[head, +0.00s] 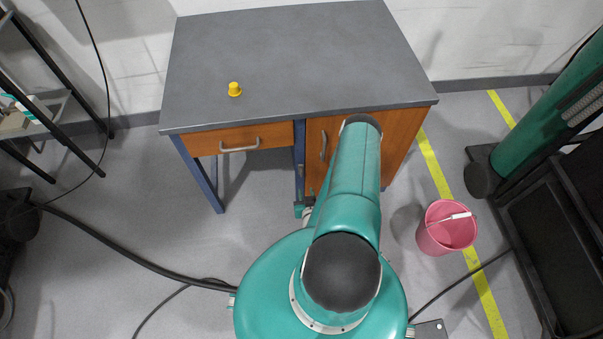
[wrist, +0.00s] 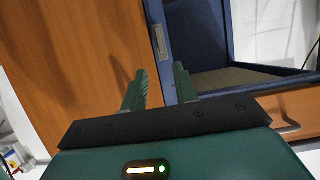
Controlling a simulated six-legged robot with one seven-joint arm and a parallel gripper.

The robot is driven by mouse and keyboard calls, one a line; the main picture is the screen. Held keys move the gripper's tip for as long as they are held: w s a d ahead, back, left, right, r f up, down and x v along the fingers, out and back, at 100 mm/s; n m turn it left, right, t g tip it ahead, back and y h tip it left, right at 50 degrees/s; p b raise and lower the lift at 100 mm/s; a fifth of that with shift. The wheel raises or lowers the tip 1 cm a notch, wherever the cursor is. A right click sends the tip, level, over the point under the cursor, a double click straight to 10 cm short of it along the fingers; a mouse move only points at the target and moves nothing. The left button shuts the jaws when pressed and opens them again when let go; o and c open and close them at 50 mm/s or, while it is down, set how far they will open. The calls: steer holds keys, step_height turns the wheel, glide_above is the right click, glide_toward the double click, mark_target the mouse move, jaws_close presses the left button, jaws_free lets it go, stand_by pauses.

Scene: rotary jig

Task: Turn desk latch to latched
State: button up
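The desk (head: 290,60) has a grey top, a wooden drawer front and a wooden cabinet door (head: 316,135). A small grey elongated piece, which looks like the latch (wrist: 160,42), sits on the blue post beside the wooden panel in the wrist view. Its exact setting is hard to tell. My gripper (wrist: 160,74) points towards the post, its two green fingers apart with nothing between them. The grey piece shows just beyond the fingertips, apparently not touched. In the head view my gripper (head: 304,210) is low by the post, partly hidden by my arm.
A pink bucket (head: 446,228) stands on the floor to the right. A black rack (head: 50,95) is at the left. Cables cross the floor. The space under the drawer is open.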

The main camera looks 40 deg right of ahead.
steer(key=x, duration=1.2)
steer(key=shift+w, duration=0.2)
steer(key=shift+d+f, duration=0.1)
steer(key=shift+d, duration=0.05)
jaws_close()
steer(key=shift+m, duration=0.3)
steer(key=shift+s+d+f+m+t+y, duration=0.15)
steer(key=shift+m+t+y, duration=0.65)
steer(key=shift+m, duration=1.15)
steer(key=shift+s+d+f+m+t+y, duration=0.15)
steer(key=shift+m+t+y, duration=0.4)
steer(key=shift+m+t, duration=1)
steer(key=shift+s+d+f+m+t+y, duration=0.15)
steer(key=shift+m+t+y, duration=0.45)
steer(key=shift+m, duration=1.7)
steer(key=shift+w, duration=0.1)
